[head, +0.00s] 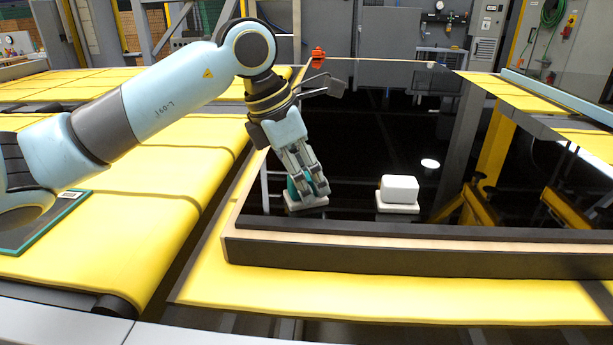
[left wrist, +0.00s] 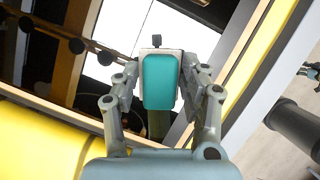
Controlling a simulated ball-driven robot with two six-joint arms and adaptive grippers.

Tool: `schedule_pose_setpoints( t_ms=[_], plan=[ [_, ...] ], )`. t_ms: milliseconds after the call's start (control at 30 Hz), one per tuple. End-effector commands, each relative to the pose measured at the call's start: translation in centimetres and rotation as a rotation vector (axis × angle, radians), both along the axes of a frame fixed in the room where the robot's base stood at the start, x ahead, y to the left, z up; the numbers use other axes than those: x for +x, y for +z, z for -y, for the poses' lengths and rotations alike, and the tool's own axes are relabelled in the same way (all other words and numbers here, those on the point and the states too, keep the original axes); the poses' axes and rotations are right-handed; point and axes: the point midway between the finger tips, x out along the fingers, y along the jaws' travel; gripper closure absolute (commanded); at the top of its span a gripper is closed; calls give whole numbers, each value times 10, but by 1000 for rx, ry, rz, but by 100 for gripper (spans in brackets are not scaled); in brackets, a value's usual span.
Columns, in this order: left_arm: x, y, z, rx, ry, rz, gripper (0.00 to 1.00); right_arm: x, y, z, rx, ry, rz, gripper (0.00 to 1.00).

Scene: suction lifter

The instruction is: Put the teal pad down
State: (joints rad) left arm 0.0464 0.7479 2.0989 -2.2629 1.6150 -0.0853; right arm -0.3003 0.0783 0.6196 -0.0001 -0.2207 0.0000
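The teal pad (left wrist: 160,82) is a teal block on a thin white base. In the left wrist view it sits between the two fingers of my left gripper (left wrist: 160,68), which close in on its sides. In the head view my left gripper (head: 314,188) points down at the left part of the dark glass panel (head: 350,145). There the fingers hide most of the teal block, and its white base (head: 306,202) shows at the glass. I cannot tell whether the base touches the glass. A dark claw-like shape (left wrist: 310,72) at the right edge may be my right gripper.
A white pad (head: 399,188) on a white base stands on the glass to the right. The glass has a raised wooden and dark edge (head: 400,256). Yellow belts (head: 120,240) lie left and in front. An orange fitting (head: 318,57) stands at the back. Glass behind the pads is clear.

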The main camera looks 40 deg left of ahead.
Motion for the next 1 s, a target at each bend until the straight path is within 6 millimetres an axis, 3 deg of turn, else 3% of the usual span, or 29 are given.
schedule_pose_setpoints(
  t_ms=[467,1000],
  plan=[
    [-1,9,-2,4,-1,2,44,0,3,1,-1,0,1,60],
    [-30,89,-18,9,-1,-1,44,0,0,3,-3,1,1,60]
  ],
)
